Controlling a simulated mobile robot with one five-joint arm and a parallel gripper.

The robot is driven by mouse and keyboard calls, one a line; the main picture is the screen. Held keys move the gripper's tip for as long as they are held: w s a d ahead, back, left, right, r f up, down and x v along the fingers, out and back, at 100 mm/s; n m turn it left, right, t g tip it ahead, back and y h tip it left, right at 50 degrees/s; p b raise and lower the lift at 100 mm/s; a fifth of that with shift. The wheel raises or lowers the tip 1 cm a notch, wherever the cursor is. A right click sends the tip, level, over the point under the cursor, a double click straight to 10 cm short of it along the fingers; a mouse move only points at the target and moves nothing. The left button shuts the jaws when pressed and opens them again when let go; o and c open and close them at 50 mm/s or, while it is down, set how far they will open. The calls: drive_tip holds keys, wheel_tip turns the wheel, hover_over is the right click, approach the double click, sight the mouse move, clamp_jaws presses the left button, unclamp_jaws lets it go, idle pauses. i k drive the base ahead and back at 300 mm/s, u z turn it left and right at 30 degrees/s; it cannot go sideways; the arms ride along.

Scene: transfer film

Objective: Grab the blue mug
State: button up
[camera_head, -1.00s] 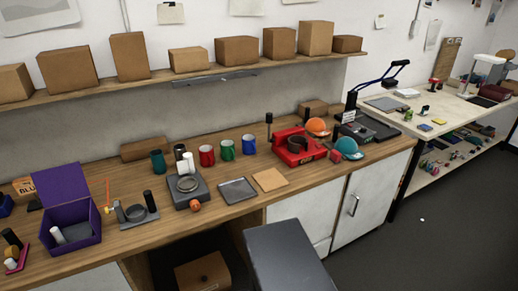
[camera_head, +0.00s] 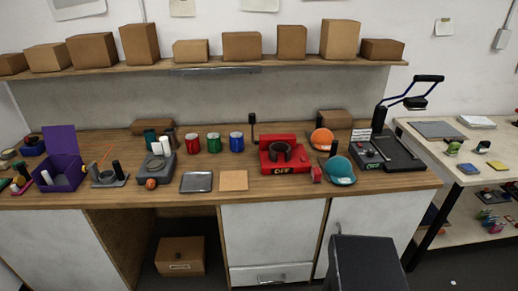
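The blue mug (camera_head: 236,142) stands upright on the wooden workbench (camera_head: 400,183), toward the back and just left of the middle of the view. It is the right-hand one of a row of three, with the green mug (camera_head: 213,143) to its left and the red mug (camera_head: 191,144) beyond that. The mugs stand a little apart. My gripper is not in view, so I cannot see whether it is open or shut. Nothing touches the blue mug that I can see.
A red heat press (camera_head: 283,155) stands to the mug's right, with orange (camera_head: 322,138) and teal (camera_head: 339,170) caps beyond. A grey tray (camera_head: 196,182) and tan square (camera_head: 234,180) lie in front. A shelf (camera_head: 225,67) with boxes runs above. A dark block, possibly mine, rises at the bottom.

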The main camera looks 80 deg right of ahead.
sight(237, 144)
drive_tip(key=u, duration=0.2)
drive_tip(key=k, duration=0.45)
drive_tip(key=z, duration=1.5)
drive_tip(key=i, duration=0.95)
drive_tip(key=z, duration=0.1)
